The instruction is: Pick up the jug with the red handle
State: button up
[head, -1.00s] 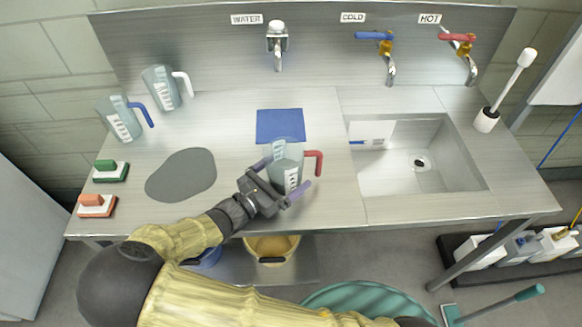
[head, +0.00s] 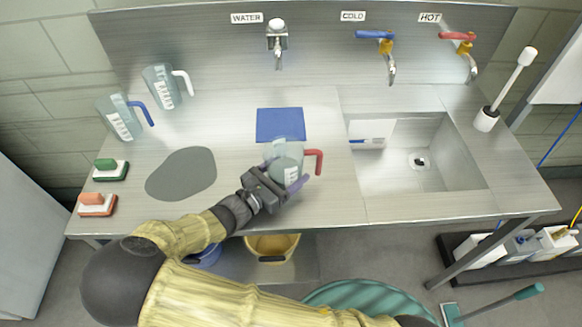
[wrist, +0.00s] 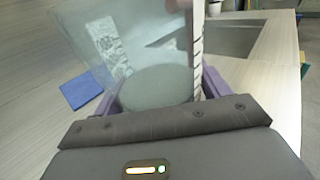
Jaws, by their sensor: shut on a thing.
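The jug with the red handle (head: 287,160) stands at the front middle of the steel counter, just in front of the blue mat. It is clear with white scale marks, and its red handle (head: 314,161) points right. My gripper (head: 285,178) reaches it from the front left and is shut around its body. In the wrist view the clear jug (wrist: 155,60) lies between the two purple fingers (wrist: 160,98). I cannot tell whether its base is off the counter.
The blue mat (head: 280,124) lies behind the jug. The sink (head: 420,172) is to the right. A blue-handled jug (head: 120,120) and a white-handled jug (head: 160,88) stand at the left, with a grey patch (head: 181,174) and two brushes (head: 110,170) nearby.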

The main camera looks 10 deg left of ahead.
aim_at(285, 144)
notch_tip(285, 144, up, 10)
jog(key=shift+r, duration=0.1)
dwell(0.5)
jog(key=shift+a, duration=0.1)
dwell(0.5)
